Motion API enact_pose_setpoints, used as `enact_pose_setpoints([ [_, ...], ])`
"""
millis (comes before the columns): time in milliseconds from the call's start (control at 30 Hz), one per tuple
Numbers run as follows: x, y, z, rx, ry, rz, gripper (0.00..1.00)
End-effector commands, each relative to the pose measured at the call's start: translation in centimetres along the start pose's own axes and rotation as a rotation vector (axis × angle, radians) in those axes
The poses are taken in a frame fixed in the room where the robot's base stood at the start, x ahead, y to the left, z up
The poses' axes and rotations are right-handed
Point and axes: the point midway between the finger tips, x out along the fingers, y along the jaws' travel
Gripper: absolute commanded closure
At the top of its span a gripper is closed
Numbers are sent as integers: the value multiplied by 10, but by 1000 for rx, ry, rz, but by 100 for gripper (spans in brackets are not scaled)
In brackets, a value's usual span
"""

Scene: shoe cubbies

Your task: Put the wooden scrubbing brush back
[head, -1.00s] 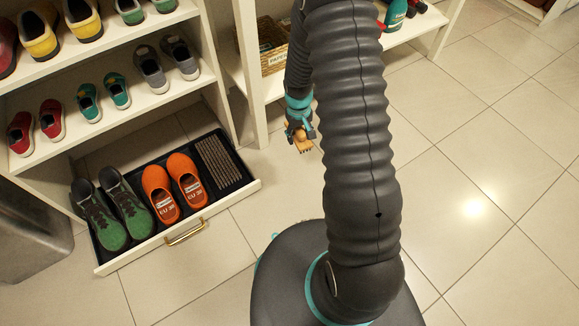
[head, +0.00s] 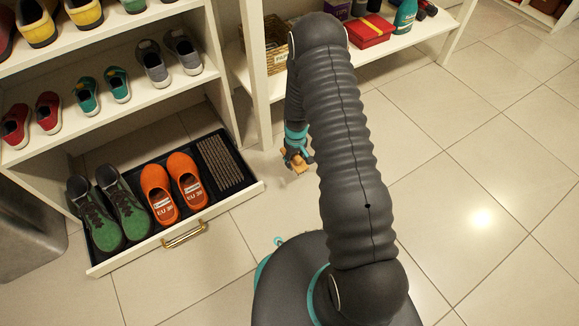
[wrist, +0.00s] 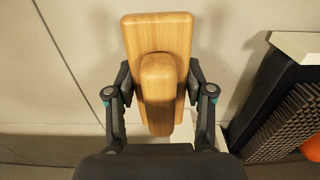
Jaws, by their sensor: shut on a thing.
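My gripper (head: 296,157) is shut on the wooden scrubbing brush (wrist: 158,52), in the air to the right of the open drawer. In the wrist view the brush is a pale wooden block with a rounded knob handle between the two fingers. In the head view only a small part of the brush (head: 300,168) shows below the gripper. Its bristles are hidden in both views.
The open drawer (head: 256,190) holds green shoes (head: 122,207), orange shoes (head: 174,187) and a ribbed grey mat (head: 219,160). Shelves with shoes stand above it. A basket (head: 276,50), a red box (head: 370,31) and a green bottle (head: 405,17) sit on the right shelf. Floor to the right is clear.

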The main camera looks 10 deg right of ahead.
Motion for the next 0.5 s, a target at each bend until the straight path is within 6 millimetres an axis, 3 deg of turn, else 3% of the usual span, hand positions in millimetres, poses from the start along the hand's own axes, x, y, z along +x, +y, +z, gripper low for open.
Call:
enact_pose_setpoints([
  [133,10,-12,-11,-1,0,0,75],
  [333,19,-14,-14,1,-1,0,75],
  [500,43,-14,-13,0,-1,1,75],
])
